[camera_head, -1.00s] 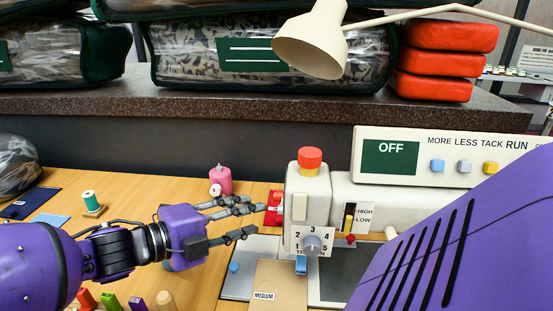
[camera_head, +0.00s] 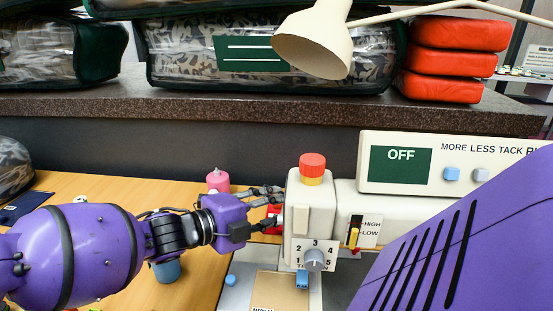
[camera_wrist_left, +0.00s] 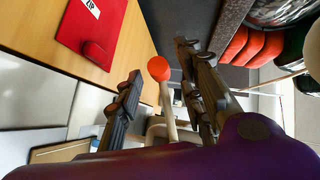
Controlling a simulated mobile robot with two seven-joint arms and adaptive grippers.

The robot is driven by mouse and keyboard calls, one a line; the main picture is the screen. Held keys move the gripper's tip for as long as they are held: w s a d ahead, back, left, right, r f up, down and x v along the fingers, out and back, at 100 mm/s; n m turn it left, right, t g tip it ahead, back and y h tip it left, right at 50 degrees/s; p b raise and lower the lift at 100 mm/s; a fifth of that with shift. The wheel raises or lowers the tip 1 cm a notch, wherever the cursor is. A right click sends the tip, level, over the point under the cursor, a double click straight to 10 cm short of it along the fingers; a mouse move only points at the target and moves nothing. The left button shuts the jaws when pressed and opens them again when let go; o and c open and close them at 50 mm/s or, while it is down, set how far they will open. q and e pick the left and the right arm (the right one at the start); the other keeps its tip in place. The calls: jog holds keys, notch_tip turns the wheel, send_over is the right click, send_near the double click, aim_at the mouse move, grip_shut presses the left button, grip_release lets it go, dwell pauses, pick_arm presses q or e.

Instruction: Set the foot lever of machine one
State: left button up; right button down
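Machine one has a cream sewing head (camera_head: 312,215) with a red-and-yellow cap and a tension dial (camera_head: 314,259). My left gripper (camera_head: 278,208) is at the left side of this head, its fingers pointing right. In the left wrist view, a red ball knob on a pale rod (camera_wrist_left: 158,68) stands between the two spread fingers of the gripper (camera_wrist_left: 160,60). I cannot tell whether they touch it. A yellow slider (camera_head: 353,235) sits beside a HIGH/LOW label. My right gripper is out of view.
A control box (camera_head: 450,165) reads OFF. A red sheet with a label (camera_wrist_left: 105,25) lies near the gripper. A pink pot (camera_head: 218,180) and a blue cup (camera_head: 167,270) are on the table. A lamp (camera_head: 315,40) hangs above. My right arm covers the lower right.

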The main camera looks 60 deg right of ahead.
pick_arm(q)
grip_shut()
dwell(0.3)
jog(key=shift+s+d, duration=0.1)
jog(key=shift+d+r+m+g+h+b, duration=0.2)
jog(key=shift+r+m+g+h+b, duration=0.35)
jog(key=shift+r+m+h, duration=0.85)
jog(key=shift+f+t, duration=0.1)
jog(key=shift+t, duration=0.15)
grip_release()
